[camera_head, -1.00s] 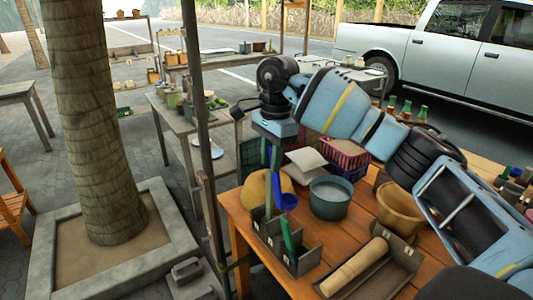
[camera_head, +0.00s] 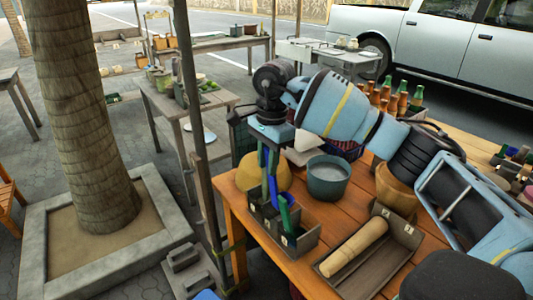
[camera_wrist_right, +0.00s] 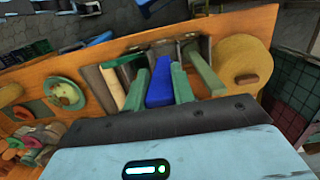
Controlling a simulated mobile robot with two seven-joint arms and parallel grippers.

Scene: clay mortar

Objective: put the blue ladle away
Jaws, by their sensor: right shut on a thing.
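My right gripper (camera_head: 268,195) points down over the grey divided holder (camera_head: 310,240) at the table's left corner. Its green fingers are shut on the blue ladle (camera_head: 272,188), which hangs roughly upright between them. The ladle's lower end is at the back left of the holder; whether it is inside a compartment is hidden. In the right wrist view the ladle (camera_wrist_right: 160,88) shows as a blue strip between the two green fingers. A green-handled utensil (camera_head: 286,218) stands in the holder's front part. My left gripper is not in view.
A yellow round object (camera_head: 250,172) is behind the holder, and a teal pot (camera_head: 328,182) is to its right. A tray (camera_head: 395,255) with a wooden roller (camera_head: 355,248) lies in front. A post (camera_head: 190,90) stands just left of the table.

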